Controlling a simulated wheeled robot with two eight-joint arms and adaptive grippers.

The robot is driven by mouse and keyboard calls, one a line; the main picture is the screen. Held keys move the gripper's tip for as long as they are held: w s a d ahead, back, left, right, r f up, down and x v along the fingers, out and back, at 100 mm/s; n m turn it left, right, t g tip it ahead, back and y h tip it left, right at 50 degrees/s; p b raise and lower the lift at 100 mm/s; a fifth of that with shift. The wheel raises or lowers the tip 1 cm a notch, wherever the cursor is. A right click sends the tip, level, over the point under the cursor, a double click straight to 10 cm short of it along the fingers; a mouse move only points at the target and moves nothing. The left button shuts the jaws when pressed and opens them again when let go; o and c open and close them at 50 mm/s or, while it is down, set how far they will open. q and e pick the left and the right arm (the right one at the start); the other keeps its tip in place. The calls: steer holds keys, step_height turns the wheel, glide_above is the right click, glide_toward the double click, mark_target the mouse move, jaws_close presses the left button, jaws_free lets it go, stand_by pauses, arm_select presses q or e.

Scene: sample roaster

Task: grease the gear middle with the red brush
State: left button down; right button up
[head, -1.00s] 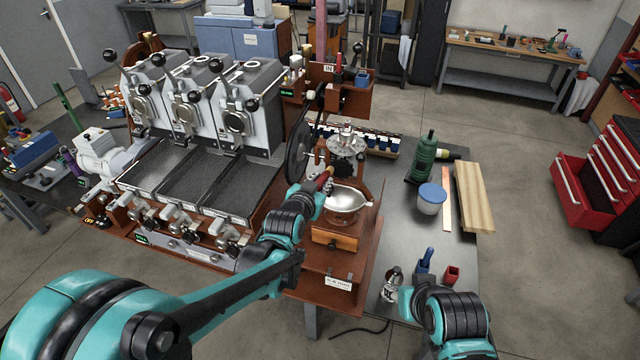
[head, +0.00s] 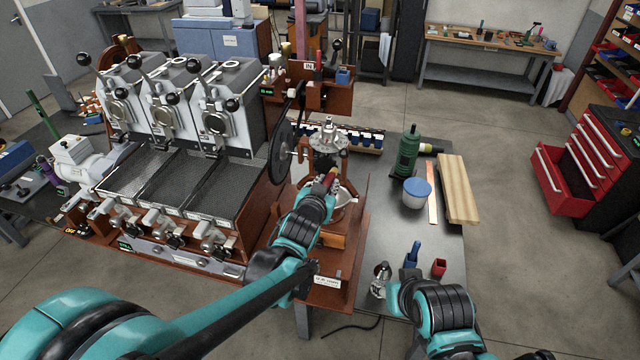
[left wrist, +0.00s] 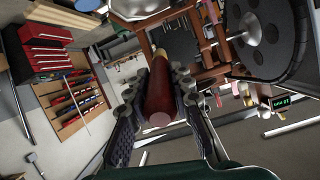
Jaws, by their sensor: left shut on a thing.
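My left gripper (head: 326,188) is shut on the red brush (head: 330,179), in front of the grinder with the dark spoked wheel. In the left wrist view the brush's dark red handle (left wrist: 160,92) lies between the two fingers (left wrist: 160,105), its far end pointing away from me. The bristles are hard to make out. A large dark wheel with holes (left wrist: 290,45) is at upper right there; it also shows in the head view (head: 281,153). I cannot tell which part is the gear middle. My right arm is at the lower right of the head view; its gripper does not show.
A silver bowl (head: 349,194) is partly hidden behind my left arm. The roaster (head: 165,185) stands to the left.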

arm_select(q)
steer(key=shift+w+a, duration=1)
steer(key=shift+a, duration=1.9)
steer(key=shift+s+d+r+b, duration=0.15)
steer(key=shift+s+d, duration=0.15)
steer(key=shift+d, duration=0.65)
steer(key=shift+s+d+r+b, duration=0.15)
steer(key=shift+s+d, duration=0.2)
steer(key=shift+d, duration=0.65)
steer(key=shift+s+d+b, duration=0.15)
steer(key=shift+s+d, duration=0.15)
steer(key=shift+d, duration=0.65)
steer(key=w+a, duration=0.2)
steer(key=a, duration=0.3)
steer(key=shift+a, duration=0.35)
steer(key=shift+s, duration=0.1)
steer(key=shift+s+a, duration=0.3)
steer(key=shift+s, duration=0.65)
steer(key=shift+s+a, duration=0.3)
steer(key=shift+s, duration=0.65)
steer(key=shift+s+a, duration=0.3)
steer(key=shift+s, duration=0.65)
